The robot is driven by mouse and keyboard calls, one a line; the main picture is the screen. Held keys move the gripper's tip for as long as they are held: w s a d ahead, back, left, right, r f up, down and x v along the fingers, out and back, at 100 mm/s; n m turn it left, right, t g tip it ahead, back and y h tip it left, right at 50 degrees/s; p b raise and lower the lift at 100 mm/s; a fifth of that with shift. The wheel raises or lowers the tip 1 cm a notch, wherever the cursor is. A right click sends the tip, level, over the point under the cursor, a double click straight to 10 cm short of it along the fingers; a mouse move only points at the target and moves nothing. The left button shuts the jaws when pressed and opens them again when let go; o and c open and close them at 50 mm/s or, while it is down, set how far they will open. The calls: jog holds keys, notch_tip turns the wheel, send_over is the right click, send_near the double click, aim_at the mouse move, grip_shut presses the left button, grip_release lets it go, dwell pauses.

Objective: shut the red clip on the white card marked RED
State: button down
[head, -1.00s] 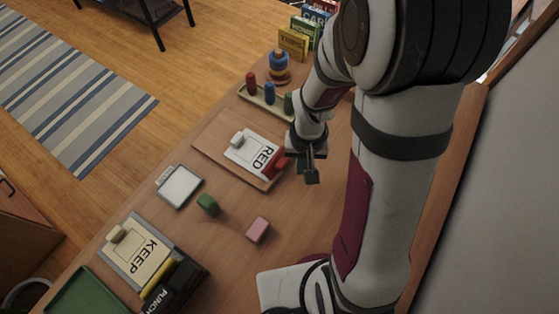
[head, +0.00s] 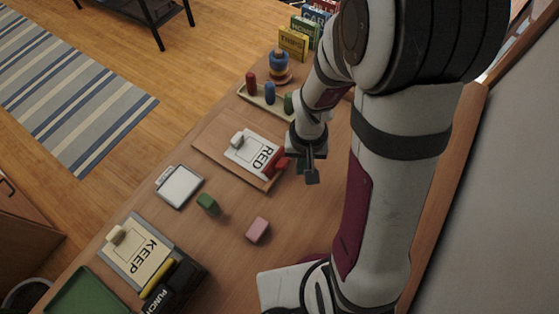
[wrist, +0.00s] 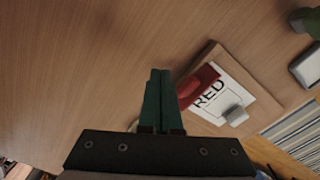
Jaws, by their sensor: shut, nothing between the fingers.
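The white card marked RED (head: 246,150) lies on a brown board (head: 212,143) on the table. The red clip (head: 276,162) sits at the card's edge by the word RED, at the board's corner nearest my gripper. The clip also shows in the wrist view (wrist: 197,86), overlapping the card's edge; I cannot tell whether its jaws are shut. A pale block-like piece (head: 237,140) rests at the card's other end. My gripper (head: 312,178) is just right of the red clip, apart from it. In the wrist view its green fingers (wrist: 158,85) are together and empty.
A green block (head: 208,203) and a pink block (head: 257,229) stand on the table nearer me. A tray of coloured pegs (head: 262,100) is beyond the board. A KEEP card (head: 143,256), a black punch (head: 174,287) and a small whiteboard (head: 180,186) lie left.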

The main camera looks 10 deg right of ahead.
aim_at(280, 163)
jog(key=shift+f, duration=0.15)
jog(key=shift+f, duration=0.95)
jog(key=shift+w+a+r, duration=0.1)
jog(key=shift+w+a, duration=0.2)
jog(key=shift+w+a+r, duration=0.1)
jog(key=shift+w+a, duration=0.1)
jog(key=shift+w, duration=0.05)
jog(key=shift+w+a, duration=0.2)
jog(key=shift+a, duration=0.05)
